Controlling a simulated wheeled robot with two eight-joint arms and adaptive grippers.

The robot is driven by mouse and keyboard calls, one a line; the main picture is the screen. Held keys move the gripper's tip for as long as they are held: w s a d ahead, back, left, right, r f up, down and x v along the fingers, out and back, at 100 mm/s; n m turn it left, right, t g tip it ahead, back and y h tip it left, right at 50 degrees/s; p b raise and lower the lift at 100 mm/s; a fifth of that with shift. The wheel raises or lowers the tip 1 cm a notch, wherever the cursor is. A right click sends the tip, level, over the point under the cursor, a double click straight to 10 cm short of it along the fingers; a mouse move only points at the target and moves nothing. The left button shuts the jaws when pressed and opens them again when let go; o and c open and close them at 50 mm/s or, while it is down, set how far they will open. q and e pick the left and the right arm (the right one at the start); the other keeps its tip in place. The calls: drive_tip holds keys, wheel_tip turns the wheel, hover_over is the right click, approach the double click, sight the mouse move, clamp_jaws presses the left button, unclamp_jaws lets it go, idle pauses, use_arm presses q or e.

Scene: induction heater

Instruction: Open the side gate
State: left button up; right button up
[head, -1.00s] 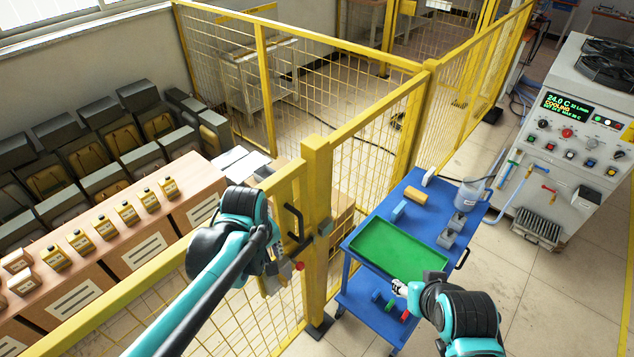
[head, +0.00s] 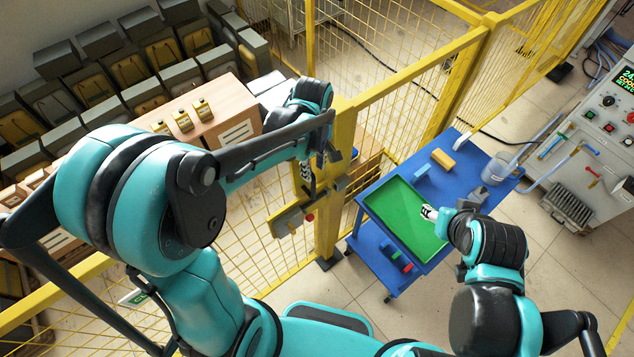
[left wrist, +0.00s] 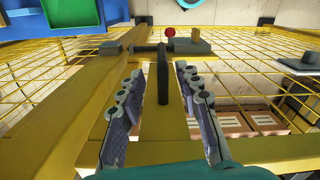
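The side gate is a yellow mesh panel (head: 262,262) beside a thick yellow post (head: 328,225). Its black upright handle (left wrist: 163,75) shows in the left wrist view, in front of a yellow upright. A grey latch block (head: 289,221) with a red knob (head: 309,217) sits below it; the knob also shows in the left wrist view (left wrist: 170,32). My left gripper (left wrist: 162,108) is open, one finger on each side of the handle with gaps. In the head view my left gripper (head: 309,178) covers the handle. My right gripper (head: 428,212) is above the green tray; its fingers are too small to judge.
A blue cart (head: 440,166) with a green tray (head: 392,212) stands right of the post. A white machine (head: 600,150) is at the far right.

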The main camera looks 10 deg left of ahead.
sight(313, 175)
use_arm(q)
drive_tip(key=shift+s+a+f+b, duration=0.15)
drive_tip(key=shift+s+f+b, duration=0.2)
drive_tip(key=shift+f+b, duration=0.4)
drive_tip(key=shift+w+f+b, duration=0.3)
drive_tip(key=shift+f+b, duration=0.45)
drive_tip(key=shift+f, duration=0.1)
drive_tip(key=shift+s+f, duration=0.1)
drive_tip(key=shift+f, duration=0.3)
wheel_tip(313, 175, down, 6)
drive_tip(key=shift+f+b, duration=0.1)
drive_tip(key=shift+b, duration=0.3)
drive_tip(key=shift+f, duration=0.35)
use_arm(e)
drive_tip(key=f, duration=0.4)
drive_tip(key=shift+s+a, duration=0.15)
drive_tip(key=shift+s, duration=0.05)
use_arm(q)
clamp_jaws()
